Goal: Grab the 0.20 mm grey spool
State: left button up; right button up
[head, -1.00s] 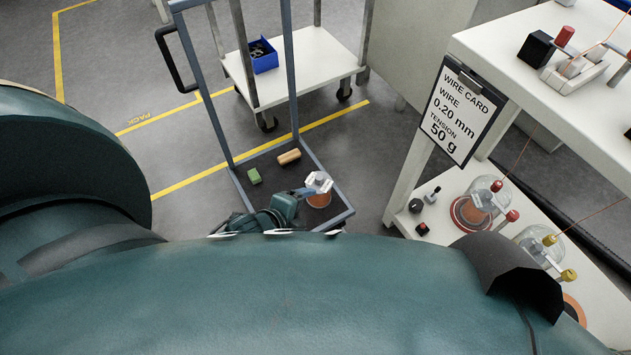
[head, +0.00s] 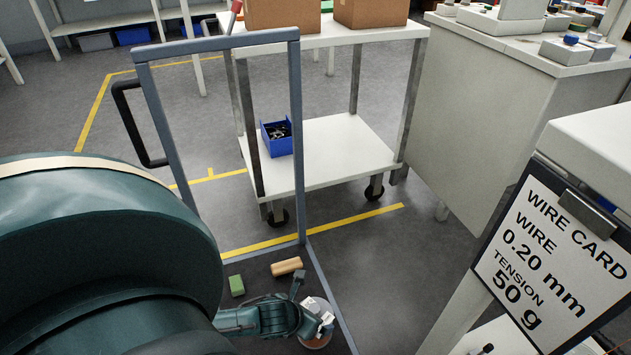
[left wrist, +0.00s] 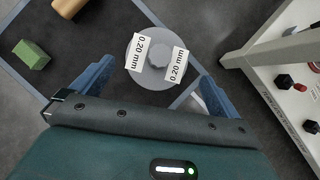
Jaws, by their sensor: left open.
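The grey spool (left wrist: 150,78) carries two white labels reading 0.20 mm. It stands on the dark deck of a cart, under my left gripper. My left gripper (left wrist: 157,72) is open, with one blue finger on each side of the spool in the left wrist view. Whether the fingers touch it, I cannot tell. In the head view my left gripper (head: 311,305) is over the spool. My right gripper is not in view.
A green block (head: 236,285) and a tan roll (head: 287,266) lie on the cart deck beside the spool. The cart's grey frame (head: 297,140) rises behind. A wire card (head: 545,265) reads 0.20 mm, 50 g. A white trolley (head: 335,150) holds a blue bin (head: 277,138).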

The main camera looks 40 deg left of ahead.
pick_arm(q)
jog(key=shift+b+x, duration=0.3)
jog(key=shift+x, duration=0.75)
jog(key=b+x, duration=0.3)
jog(key=x, duration=0.2)
jog(key=shift+s+a+f+b, duration=0.1)
jog(key=shift+s+f+b, duration=0.15)
jog(key=shift+s+b, duration=0.15)
jog(key=shift+w+f, duration=0.1)
jog(key=shift+w, duration=0.1)
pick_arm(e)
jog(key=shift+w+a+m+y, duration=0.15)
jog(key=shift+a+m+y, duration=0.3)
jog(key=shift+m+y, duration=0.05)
pick_arm(q)
jog(key=c, duration=1.6)
jog(key=shift+w, duration=0.1)
jog(key=shift+c, duration=0.9)
jog(key=shift+r, duration=0.2)
